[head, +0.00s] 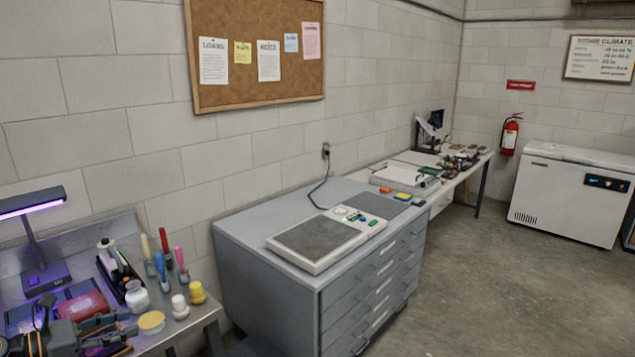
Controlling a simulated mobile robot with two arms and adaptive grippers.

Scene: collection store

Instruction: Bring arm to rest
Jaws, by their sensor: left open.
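My left gripper (124,329) shows at the lower left corner of the head view. It is open, with its two dark fingers pointing right. It is over or beside the front part of the metal workbench (188,329), and I cannot tell its exact height. Nothing shows between the fingers. A round tan-lidded tub (151,322) is just right of the fingertips. A red box (86,306) lies behind the gripper. My right gripper is not in view.
The bench holds a purple-lit lamp (40,240), a white jar (137,296), a yellow pot (197,292) and upright coloured-handled tools (165,245). A grey drawer cabinet (270,300) bears a flat device (325,240). A white chest freezer (565,205) stands far right. The floor (500,290) is clear.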

